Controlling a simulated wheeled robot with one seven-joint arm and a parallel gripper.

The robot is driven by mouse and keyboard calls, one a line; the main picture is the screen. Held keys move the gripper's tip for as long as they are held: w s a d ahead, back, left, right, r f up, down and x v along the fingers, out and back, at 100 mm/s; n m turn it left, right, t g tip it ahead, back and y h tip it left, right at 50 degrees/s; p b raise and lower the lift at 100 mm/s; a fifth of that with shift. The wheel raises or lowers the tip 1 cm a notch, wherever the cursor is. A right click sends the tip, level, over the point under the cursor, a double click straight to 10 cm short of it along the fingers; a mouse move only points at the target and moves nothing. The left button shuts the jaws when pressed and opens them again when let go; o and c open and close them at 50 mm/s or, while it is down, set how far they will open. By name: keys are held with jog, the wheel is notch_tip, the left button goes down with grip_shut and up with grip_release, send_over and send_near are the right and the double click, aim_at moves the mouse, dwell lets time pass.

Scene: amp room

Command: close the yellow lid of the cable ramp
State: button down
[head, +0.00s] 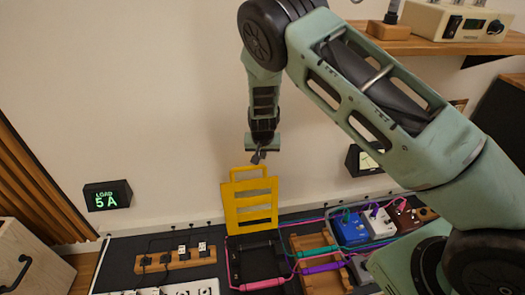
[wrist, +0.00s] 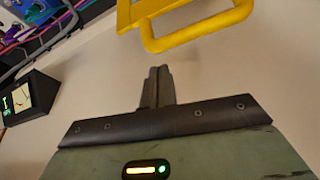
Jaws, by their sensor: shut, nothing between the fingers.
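The yellow lid (head: 249,205) of the cable ramp stands upright, open, at the back edge of the black ramp base (head: 256,266). A loop handle tops it. In the wrist view the lid's handle (wrist: 200,30) shows at the top, ahead of the fingers and apart from them. My gripper (head: 257,157) is shut and empty, just above the handle in the head view. Its fingers (wrist: 157,85) are together in the wrist view. Any contact between gripper and lid cannot be made out in the head view.
A wooden power strip (head: 176,260) with plugs lies left of the ramp. A wooden rack (head: 317,262) and colored pedals (head: 350,230) lie right. A wall display (head: 107,195) reads "LOAD 5 A". The wall (head: 150,100) is close behind the lid.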

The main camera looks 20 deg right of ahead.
jog(key=x, duration=0.3)
jog(key=shift+f, duration=0.25)
